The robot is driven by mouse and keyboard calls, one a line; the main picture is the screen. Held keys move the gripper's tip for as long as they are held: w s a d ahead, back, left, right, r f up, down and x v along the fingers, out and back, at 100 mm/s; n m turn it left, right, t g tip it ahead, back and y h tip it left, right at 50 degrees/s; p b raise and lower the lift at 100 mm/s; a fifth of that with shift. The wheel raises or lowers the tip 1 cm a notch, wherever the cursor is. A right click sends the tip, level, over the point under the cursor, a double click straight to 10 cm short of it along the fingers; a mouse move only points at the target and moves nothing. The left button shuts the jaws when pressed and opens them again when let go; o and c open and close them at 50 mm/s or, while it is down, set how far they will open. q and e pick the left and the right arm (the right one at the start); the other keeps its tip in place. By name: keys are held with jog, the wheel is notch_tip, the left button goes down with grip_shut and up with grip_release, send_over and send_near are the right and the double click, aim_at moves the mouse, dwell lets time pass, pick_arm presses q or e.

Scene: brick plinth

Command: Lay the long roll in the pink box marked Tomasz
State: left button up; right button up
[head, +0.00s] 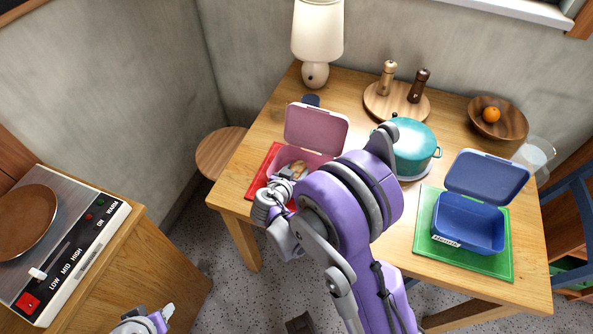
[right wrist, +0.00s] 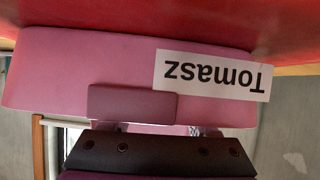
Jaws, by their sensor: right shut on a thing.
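The pink box (head: 319,157) stands with its lid (head: 316,126) raised on a red mat (head: 258,180) at the table's left. Its front wall (right wrist: 70,70), with the Tomasz label (right wrist: 212,75) upside down, fills much of the right wrist view.
A blue open box (head: 468,222) stands on a green mat (head: 425,228) at the right. A teal pot (head: 415,150) is behind my right arm. A lamp (head: 317,40), mills on a round board (head: 376,106) and a fruit bowl (head: 510,121) are at the back.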

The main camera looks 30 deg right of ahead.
jog(key=shift+f, duration=0.1)
jog(key=o, duration=1.3)
